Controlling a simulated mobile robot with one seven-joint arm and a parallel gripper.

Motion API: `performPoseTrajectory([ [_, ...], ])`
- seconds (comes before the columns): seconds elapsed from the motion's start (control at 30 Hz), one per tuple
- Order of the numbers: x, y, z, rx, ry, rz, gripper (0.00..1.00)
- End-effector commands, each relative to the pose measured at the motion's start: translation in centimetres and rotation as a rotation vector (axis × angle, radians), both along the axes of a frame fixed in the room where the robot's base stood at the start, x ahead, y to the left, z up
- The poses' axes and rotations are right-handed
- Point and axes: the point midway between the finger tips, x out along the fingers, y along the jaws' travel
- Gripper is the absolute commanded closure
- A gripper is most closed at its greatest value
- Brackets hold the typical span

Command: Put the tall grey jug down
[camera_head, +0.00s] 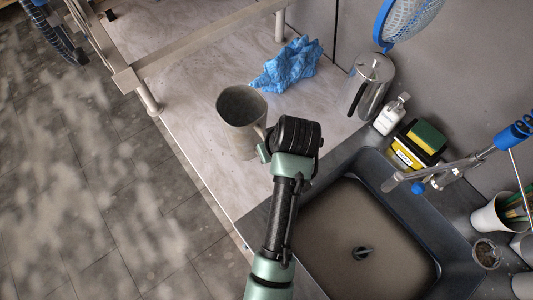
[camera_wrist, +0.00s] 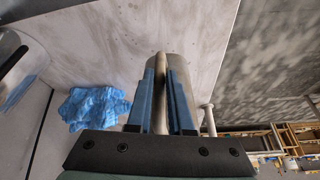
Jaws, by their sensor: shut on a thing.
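The tall grey jug (camera_head: 240,118) is in the head view, over the pale worktop (camera_head: 190,135) and left of the sink. It looks upright or nearly so, with its open top facing the camera. My gripper (camera_head: 262,146) is at the jug's right side, shut on its handle. In the wrist view, the handle (camera_wrist: 161,88) runs between the two blue fingers of my gripper (camera_wrist: 161,80), and the jug's body (camera_wrist: 182,64) shows behind them. I cannot tell whether the jug's base touches the worktop.
A crumpled blue cloth (camera_head: 287,66) lies behind the jug. A metal canister (camera_head: 368,88), a white bottle (camera_head: 391,115) and a sponge holder (camera_head: 412,148) stand along the wall. The sink (camera_head: 365,240) is at right. Bare worktop lies left of the jug; its edge drops to the floor.

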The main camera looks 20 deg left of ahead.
Motion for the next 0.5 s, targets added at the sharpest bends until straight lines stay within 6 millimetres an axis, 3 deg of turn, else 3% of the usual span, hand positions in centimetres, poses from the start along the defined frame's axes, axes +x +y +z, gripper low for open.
performPoseTrajectory([
  [0.5,0.0,0.0,-6.0,0.001,-0.002,0.0,1.0],
])
